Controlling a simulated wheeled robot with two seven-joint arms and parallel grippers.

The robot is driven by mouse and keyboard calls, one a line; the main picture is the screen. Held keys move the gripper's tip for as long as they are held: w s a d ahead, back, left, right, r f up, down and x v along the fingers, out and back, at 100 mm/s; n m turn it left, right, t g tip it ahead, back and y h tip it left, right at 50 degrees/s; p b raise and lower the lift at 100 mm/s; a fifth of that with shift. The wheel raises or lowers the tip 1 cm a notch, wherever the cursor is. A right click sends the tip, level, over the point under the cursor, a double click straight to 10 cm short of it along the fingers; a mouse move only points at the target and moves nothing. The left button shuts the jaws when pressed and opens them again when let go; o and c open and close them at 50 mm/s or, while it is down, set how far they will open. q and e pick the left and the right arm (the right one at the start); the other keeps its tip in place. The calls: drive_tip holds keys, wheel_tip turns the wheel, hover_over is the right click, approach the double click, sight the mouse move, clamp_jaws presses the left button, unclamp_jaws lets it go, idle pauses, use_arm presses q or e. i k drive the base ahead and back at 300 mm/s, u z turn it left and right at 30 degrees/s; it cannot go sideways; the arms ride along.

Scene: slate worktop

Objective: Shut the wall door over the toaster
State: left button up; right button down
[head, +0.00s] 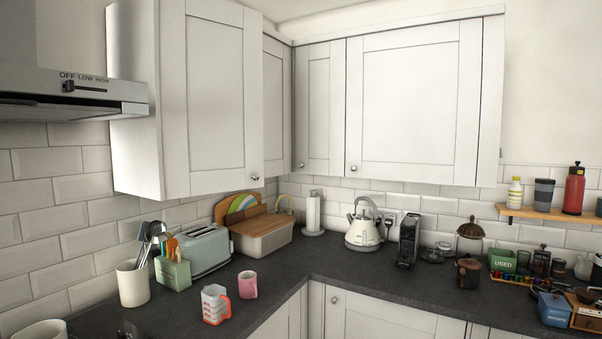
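The white wall door (220,90) over the toaster hangs on the upper left cabinet (135,110), with its round knob (255,177) at the lower right. It appears partly open: its right edge stands out in front of the neighbouring door (276,105), and its top edge does not line up with that door. The hinge side appears to be on the left. The inside of the cabinet is hidden behind the door. The pale green toaster (207,249) stands on the worktop below. Neither of my grippers shows in the head view.
A range hood (75,95) juts out left of the cabinet. On the dark worktop (290,290) are a utensil pot (133,285), a measuring cup (214,304), a pink mug (247,284), a bread bin (262,236) and a kettle (362,232). The air before the door looks clear.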

sight(211, 51)
drive_tip(key=u, duration=0.1)
drive_tip(key=i, duration=0.8)
drive_tip(key=u, duration=0.95)
drive_tip(key=i, duration=0.45)
drive_tip(key=u, duration=0.45)
